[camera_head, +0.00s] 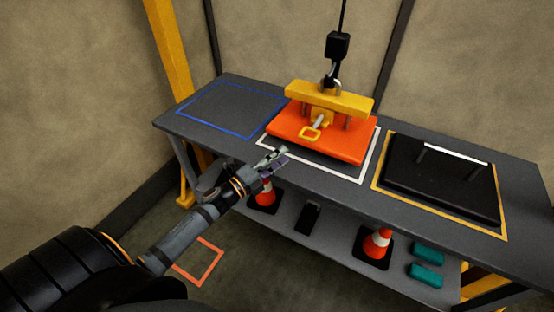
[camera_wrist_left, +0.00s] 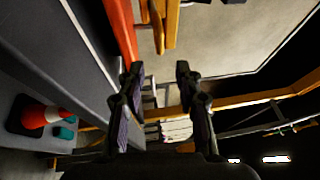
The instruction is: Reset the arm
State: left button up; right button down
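My left gripper (camera_head: 275,160) reaches in from the left in the head view, its fingers near the front edge of the grey table. In the left wrist view its two fingers (camera_wrist_left: 160,85) stand apart with nothing between them, so it is open and empty. The orange plate (camera_head: 335,140) lies over the white outlined area of the table, with a yellow lifting beam (camera_head: 330,98) above it on a black hook (camera_head: 337,45). The gripper is in front of the plate's left side, apart from it. My right gripper is not in view.
The grey table (camera_head: 180,122) has an empty blue outlined area (camera_head: 235,108) at left. A black plate with a handle (camera_head: 440,180) lies in the yellow outline at right. Cones (camera_head: 377,243) and teal blocks (camera_head: 427,252) sit on the lower shelf. A yellow post (camera_head: 170,50) stands at left.

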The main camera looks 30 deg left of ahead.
pick_arm(q)
jog(key=shift+s+a, duration=0.2)
jog(key=shift+s, duration=0.3)
